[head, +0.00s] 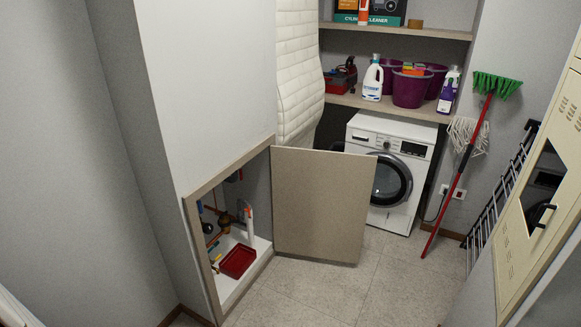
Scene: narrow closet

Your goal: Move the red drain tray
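The red drain tray (238,261) is a shallow red rectangular tray. It sits on the white floor of a low cupboard (230,285) at the lower left, near the opening. The cupboard door (319,206) stands open to the right. Pipes with a brass-coloured part (225,222) are above and behind the tray. A white and orange bottle or tube (248,221) stands close behind the tray, at its right. Neither of my grippers shows in the head view.
The tiled floor (310,300) in front of the cupboard is clear. A white washing machine (385,170) stands at the back under a shelf (385,105) with purple buckets (411,88) and bottles. A green broom (468,150) with a red handle leans right, near a beige locker (545,180).

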